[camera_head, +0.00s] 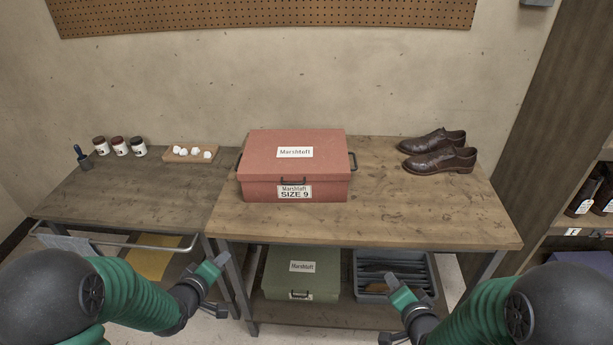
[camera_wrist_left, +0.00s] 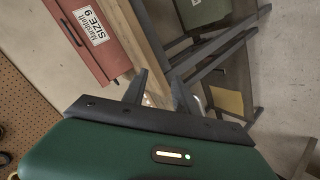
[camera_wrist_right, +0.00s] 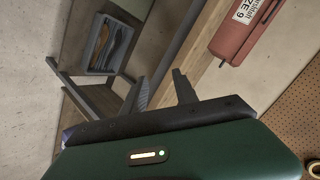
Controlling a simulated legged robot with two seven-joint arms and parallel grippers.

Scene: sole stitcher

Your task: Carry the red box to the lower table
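The red box (camera_head: 296,165) sits on the higher wooden table (camera_head: 430,220), near its left end. It has a handle on each side and white labels. It also shows in the left wrist view (camera_wrist_left: 88,38) and the right wrist view (camera_wrist_right: 246,28). The lower table (camera_head: 130,195), darker wood, adjoins on the left. My left gripper (camera_head: 214,268) is open and empty in front of the tables, below and left of the box. My right gripper (camera_head: 392,312) is open and empty in front of the higher table, below and right of the box.
Several jars (camera_head: 120,146), a dark-handled tool (camera_head: 82,157) and a small tray (camera_head: 185,158) with white pieces stand at the lower table's back; its front is clear. Brown shoes (camera_head: 440,150) stand at right. A green box (camera_head: 301,272) and grey bin (camera_head: 392,270) sit underneath.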

